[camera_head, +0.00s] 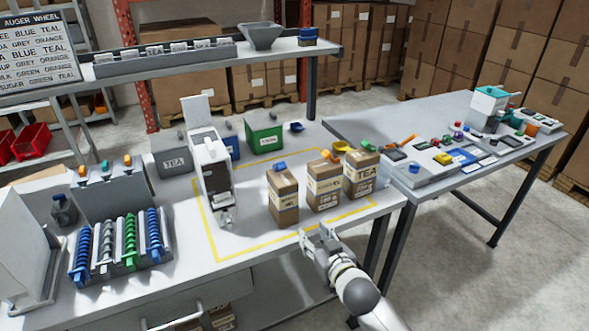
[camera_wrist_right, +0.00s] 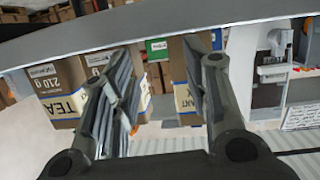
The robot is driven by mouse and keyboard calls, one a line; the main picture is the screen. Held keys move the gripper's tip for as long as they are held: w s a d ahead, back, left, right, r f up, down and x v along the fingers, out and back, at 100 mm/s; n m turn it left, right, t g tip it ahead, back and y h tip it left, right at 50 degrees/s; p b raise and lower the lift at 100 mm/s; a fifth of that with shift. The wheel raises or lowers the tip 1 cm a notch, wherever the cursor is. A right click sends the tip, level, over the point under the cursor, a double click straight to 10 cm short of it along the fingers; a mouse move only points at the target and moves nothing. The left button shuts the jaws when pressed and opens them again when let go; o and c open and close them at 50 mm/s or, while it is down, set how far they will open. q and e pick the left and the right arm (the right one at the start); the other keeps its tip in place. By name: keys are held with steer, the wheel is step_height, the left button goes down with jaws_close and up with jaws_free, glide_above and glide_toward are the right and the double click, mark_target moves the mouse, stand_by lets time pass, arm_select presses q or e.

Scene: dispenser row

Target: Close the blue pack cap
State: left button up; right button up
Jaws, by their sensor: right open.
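The blue cap (camera_head: 279,167) sits on top of the leftmost brown pack (camera_head: 284,197), which stands upright inside a yellow outline on the bench. The cap looks tilted; I cannot tell if it is closed. My right gripper (camera_head: 318,236) is open and empty at the bench's front edge, in front of and a little right of this pack, well below its cap. In the right wrist view, my open fingers (camera_wrist_right: 160,95) spread before the packs, and a brown pack (camera_wrist_right: 180,75) shows beside one finger. The blue cap is not clear there. My left gripper is not in view.
Two more brown packs, with an orange cap (camera_head: 331,156) and a green cap (camera_head: 368,145), stand close to the right. A white dispenser (camera_head: 212,165) stands to the left. Green (camera_head: 264,140) and grey (camera_head: 175,161) bins stand behind. Bench space in front of the dispenser is clear.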

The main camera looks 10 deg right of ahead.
mark_target(283, 169)
steer(key=a+r+t+y, duration=0.2)
steer(key=a+r, duration=0.1)
steer(key=r, duration=1.1)
steer(key=shift+n, duration=0.3)
steer(key=p+x, duration=0.1)
steer(key=x, duration=0.6)
steer(key=r+p+x, duration=0.1)
steer(key=x, duration=0.3)
steer(key=shift+a+p, duration=0.1)
steer(key=shift+p, duration=0.2)
steer(key=shift+s, duration=0.1)
